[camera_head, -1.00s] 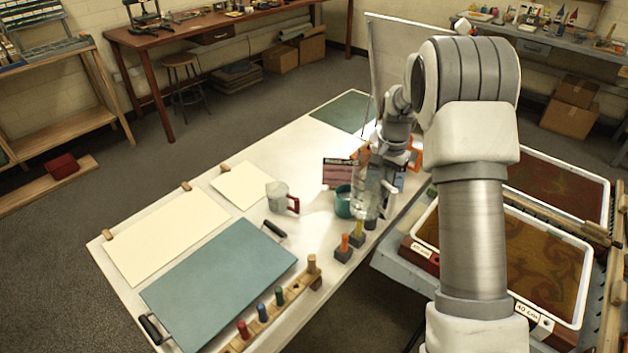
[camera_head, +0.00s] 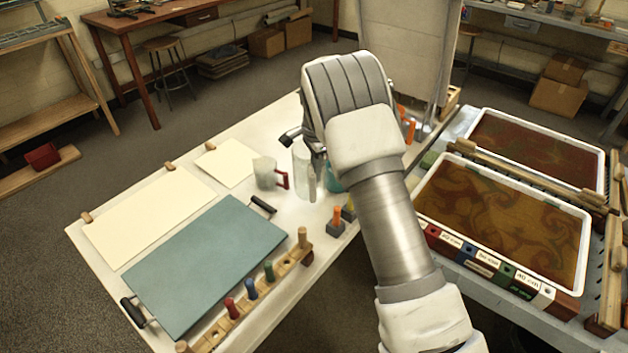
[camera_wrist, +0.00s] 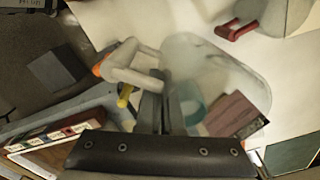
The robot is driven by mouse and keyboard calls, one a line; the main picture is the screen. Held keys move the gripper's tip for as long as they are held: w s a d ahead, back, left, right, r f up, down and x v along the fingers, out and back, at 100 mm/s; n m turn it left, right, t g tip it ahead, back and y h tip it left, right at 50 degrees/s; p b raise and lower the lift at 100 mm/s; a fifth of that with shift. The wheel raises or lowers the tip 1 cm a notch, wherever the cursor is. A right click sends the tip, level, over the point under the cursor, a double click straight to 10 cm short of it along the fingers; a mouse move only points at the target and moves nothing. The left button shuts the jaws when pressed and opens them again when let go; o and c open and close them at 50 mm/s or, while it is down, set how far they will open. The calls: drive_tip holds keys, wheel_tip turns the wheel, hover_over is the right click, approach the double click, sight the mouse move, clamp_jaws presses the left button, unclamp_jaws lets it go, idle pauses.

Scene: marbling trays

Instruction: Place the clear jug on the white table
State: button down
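The clear jug (camera_head: 300,160) is a tall see-through vessel, roughly upright, over the middle of the white table (camera_head: 225,179) in the head view. In the wrist view the jug (camera_wrist: 225,72) is close below my gripper, its pale handle to the left. My gripper (camera_wrist: 163,90) has its fingers close together at the jug's handle side and appears shut on it. In the head view my arm hides most of my gripper. I cannot tell whether the jug's base touches the table.
A jug with a red handle (camera_head: 265,173) stands just left of the clear jug. A teal cup (camera_head: 335,183) is to its right, partly behind my arm. Orange-topped stamps (camera_head: 337,222) and a blue board (camera_head: 205,262) lie nearer. Marbling trays (camera_head: 425,203) are at the right.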

drive_tip(key=shift+f, duration=2.1)
drive_tip(key=shift+f, duration=0.1)
drive_tip(key=shift+f, duration=0.15)
drive_tip(key=c, duration=1.1)
unclamp_jaws()
drive_tip(key=shift+r, duration=0.2)
